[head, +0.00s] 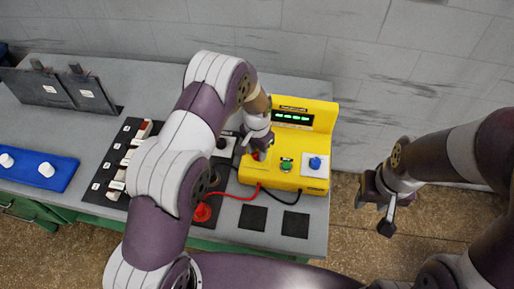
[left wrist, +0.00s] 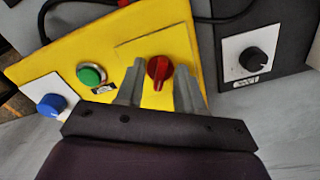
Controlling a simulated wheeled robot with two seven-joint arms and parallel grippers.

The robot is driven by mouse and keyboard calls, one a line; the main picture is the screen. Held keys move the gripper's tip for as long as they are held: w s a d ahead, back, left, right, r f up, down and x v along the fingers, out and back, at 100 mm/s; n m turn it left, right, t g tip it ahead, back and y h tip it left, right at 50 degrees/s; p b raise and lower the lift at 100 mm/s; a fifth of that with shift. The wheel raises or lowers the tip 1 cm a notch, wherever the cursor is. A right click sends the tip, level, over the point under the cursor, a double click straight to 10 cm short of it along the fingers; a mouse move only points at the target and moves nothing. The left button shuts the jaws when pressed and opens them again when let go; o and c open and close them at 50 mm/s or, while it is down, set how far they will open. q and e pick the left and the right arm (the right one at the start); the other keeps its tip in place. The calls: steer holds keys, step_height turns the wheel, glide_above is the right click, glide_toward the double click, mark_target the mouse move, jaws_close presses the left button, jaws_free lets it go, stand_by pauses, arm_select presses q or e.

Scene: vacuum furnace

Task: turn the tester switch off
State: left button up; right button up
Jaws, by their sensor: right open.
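The yellow tester (head: 318,118) stands on the table with a lit green display (head: 293,118). Its red switch knob (left wrist: 158,70) shows clearly in the left wrist view; in the head view it is mostly hidden by my gripper. My left gripper (left wrist: 158,85) is at the tester's front panel. Its two grey fingers stand apart on either side of the red knob, with narrow gaps visible. A green button (left wrist: 91,74) and a blue knob (left wrist: 52,104) sit beside it on the panel. My right gripper (head: 376,203) is open and empty, off the table's right side.
A red cable and a black cable (head: 281,198) run from the tester. Two black squares (head: 295,224) lie in front. A black panel with a dial (left wrist: 252,59) stands beside the tester. A blue tray (head: 38,180) and dark plates (head: 60,90) are at left.

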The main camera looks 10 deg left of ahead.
arm_select(q)
steer(key=shift+w+f, duration=0.1)
steer(key=shift+w, duration=0.05)
jaws_close()
steer(key=shift+n+b, duration=0.45)
steer(key=shift+n, duration=0.55)
steer(key=n+b, duration=0.1)
steer(key=n, duration=0.2)
steer(key=shift+n, duration=0.3)
steer(key=n+b, duration=0.1)
steer(key=n, duration=0.2)
steer(key=shift+d, duration=0.1)
steer(key=shift+w+n, duration=0.1)
steer(key=shift+n, duration=1.5)
steer(key=shift+d, duration=0.1)
